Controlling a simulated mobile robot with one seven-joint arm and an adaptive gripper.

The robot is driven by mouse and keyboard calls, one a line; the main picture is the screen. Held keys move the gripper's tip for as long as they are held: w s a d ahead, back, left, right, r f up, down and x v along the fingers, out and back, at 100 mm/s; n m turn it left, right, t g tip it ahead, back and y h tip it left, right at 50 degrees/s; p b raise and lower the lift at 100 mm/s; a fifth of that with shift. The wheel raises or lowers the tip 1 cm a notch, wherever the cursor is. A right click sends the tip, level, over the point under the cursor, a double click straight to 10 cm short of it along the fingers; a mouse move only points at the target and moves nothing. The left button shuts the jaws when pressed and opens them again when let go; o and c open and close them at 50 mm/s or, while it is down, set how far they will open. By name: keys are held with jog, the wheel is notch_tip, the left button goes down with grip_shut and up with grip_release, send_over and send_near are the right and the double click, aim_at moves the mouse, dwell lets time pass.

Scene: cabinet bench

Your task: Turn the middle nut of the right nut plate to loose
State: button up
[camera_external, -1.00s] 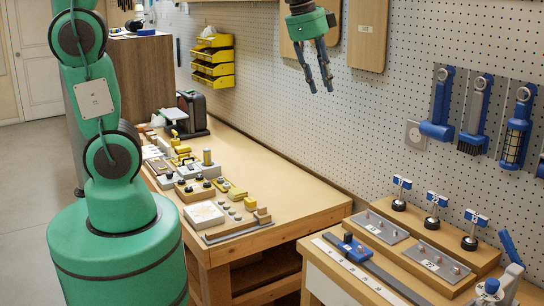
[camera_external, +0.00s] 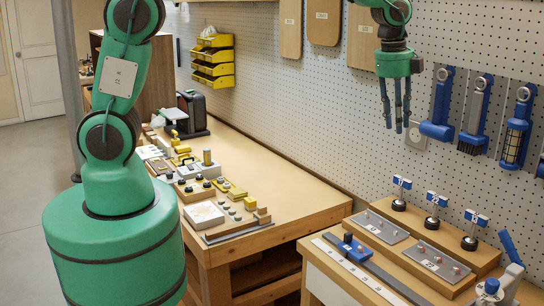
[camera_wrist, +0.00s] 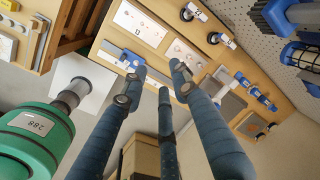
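The right nut plate (camera_external: 428,267) is a grey plate with several small nuts in a row, lying on the wooden bench; its middle nut (camera_external: 438,260) is small and pinkish, its turn position too small to tell. The left nut plate (camera_external: 372,229) lies beside it. In the wrist view the right plate (camera_wrist: 181,54) and left plate (camera_wrist: 140,22) show beyond my fingers. My gripper (camera_external: 396,122) points down, its fingers apart and empty, high above the bench near the pegboard. It also shows open in the wrist view (camera_wrist: 155,88).
Several upright blue-and-white switches (camera_external: 436,200) stand behind the plates. A blue slider (camera_external: 354,246) sits on a rail in front. A blue clamp (camera_external: 490,287) stands at the right front. Tools (camera_external: 477,112) hang on the pegboard right of my gripper.

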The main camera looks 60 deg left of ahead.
jog(key=w+d+f+m+p, duration=0.2)
jog(key=w+d+f+m, duration=0.25)
jog(key=d+f, duration=0.45)
jog(key=m+g+p, duration=0.2)
jog(key=m+p, duration=0.1)
jog(key=m, duration=0.2)
send_over(438, 256)
notch_tip(438, 256, down, 11)
jog(key=shift+w+r+y, duration=0.15)
jog(key=shift+y, duration=0.15)
jog(key=shift+f+p, duration=0.55)
jog(key=shift+f, duration=6.35)
grip_shut()
